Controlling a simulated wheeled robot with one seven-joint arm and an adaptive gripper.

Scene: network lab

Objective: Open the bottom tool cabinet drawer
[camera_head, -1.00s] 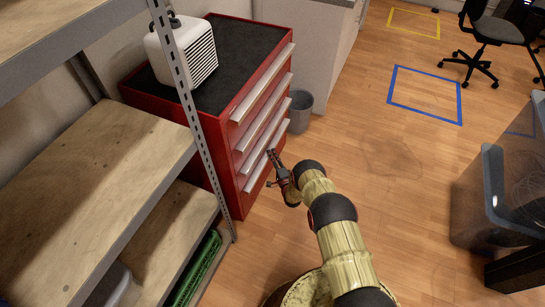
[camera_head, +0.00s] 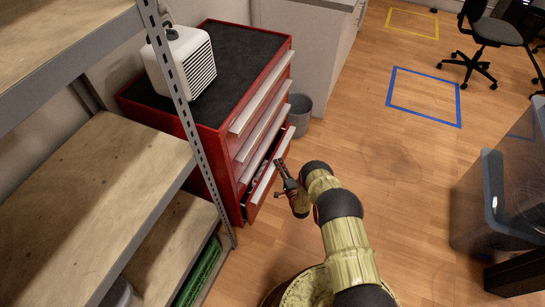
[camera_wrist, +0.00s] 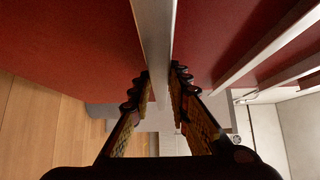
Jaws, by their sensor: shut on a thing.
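The red tool cabinet (camera_head: 222,150) stands behind the shelf, with several drawers that have long silver handles. Its bottom drawer (camera_head: 262,192) is partly pulled out, and a narrow strip of its inside shows dark with some small items. My gripper (camera_head: 281,169) is at the bottom drawer's handle. In the wrist view my gripper (camera_wrist: 160,82) has its two fingers on either side of the silver handle (camera_wrist: 153,35), shut on it. The upper drawers look closed.
A metal shelf with wooden boards (camera_head: 95,185) stands close on the left. A grey bin (camera_head: 299,112) is beside the cabinet's far end. A white appliance (camera_head: 188,62) sits on the cabinet top. A clear container (camera_head: 478,205) is at right. Open floor lies between.

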